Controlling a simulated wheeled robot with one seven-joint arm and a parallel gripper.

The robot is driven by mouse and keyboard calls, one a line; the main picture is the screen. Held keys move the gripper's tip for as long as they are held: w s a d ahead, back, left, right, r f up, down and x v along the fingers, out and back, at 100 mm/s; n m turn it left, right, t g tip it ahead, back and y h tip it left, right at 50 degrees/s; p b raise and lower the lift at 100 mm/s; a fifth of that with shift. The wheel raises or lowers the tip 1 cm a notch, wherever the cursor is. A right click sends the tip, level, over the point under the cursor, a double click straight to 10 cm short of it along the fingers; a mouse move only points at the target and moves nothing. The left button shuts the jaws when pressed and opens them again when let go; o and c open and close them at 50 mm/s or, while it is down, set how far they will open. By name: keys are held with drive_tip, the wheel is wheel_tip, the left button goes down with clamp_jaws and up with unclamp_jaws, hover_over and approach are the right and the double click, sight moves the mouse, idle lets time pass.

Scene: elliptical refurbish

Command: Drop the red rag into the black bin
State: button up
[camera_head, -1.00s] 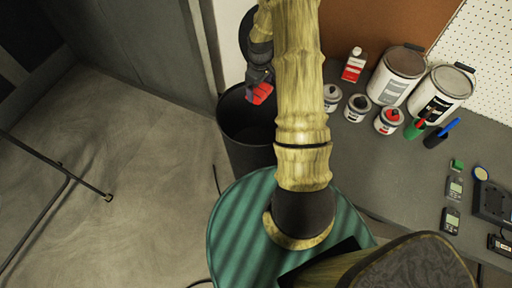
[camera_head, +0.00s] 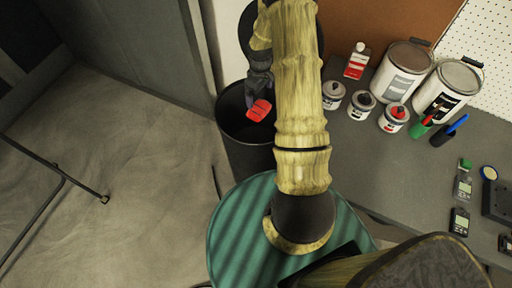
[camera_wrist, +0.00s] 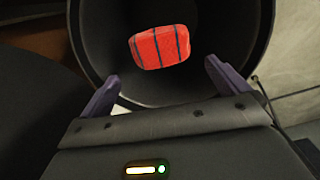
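The red rag (camera_head: 259,110) shows against the dark inside of the black bin (camera_head: 247,154), within the rim's outline. In the wrist view the rag (camera_wrist: 160,47) is a red block with dark stripes. It lies beyond my fingertips, with a gap to both. I cannot tell whether it is falling or resting. My gripper (camera_wrist: 162,76) is open and empty, its two purple fingers wide apart at the mouth of the bin (camera_wrist: 90,40). In the head view my gripper (camera_head: 257,98) is over the bin and partly hidden by my arm.
A green ribbed round drum (camera_head: 235,235) stands in front of the bin. A grey workbench (camera_head: 385,165) at the right holds paint cans (camera_head: 402,72), small tins, markers and meters. A wall lies behind the bin. Open floor (camera_head: 120,150) is at the left.

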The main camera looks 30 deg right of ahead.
wheel_tip(320, 180, up, 17)
drive_tip(key=shift+r, duration=0.2)
idle(0.5)
idle(0.7)
drive_tip(key=s+a+r+m+t+p, duration=0.1)
drive_tip(key=s+a+r+m+p, duration=0.1)
drive_tip(key=s+a+r, duration=0.3)
drive_tip(key=s+a+r+m+t+p, duration=0.1)
drive_tip(key=s+a+r+m+p, duration=0.2)
drive_tip(key=s+a, duration=0.7)
drive_tip(key=s+r, duration=0.2)
drive_tip(key=s, duration=0.1)
drive_tip(key=shift+s+a+m+t+p, duration=0.2)
drive_tip(key=shift+s+m+t+p, duration=0.1)
drive_tip(key=shift+s+p, duration=0.1)
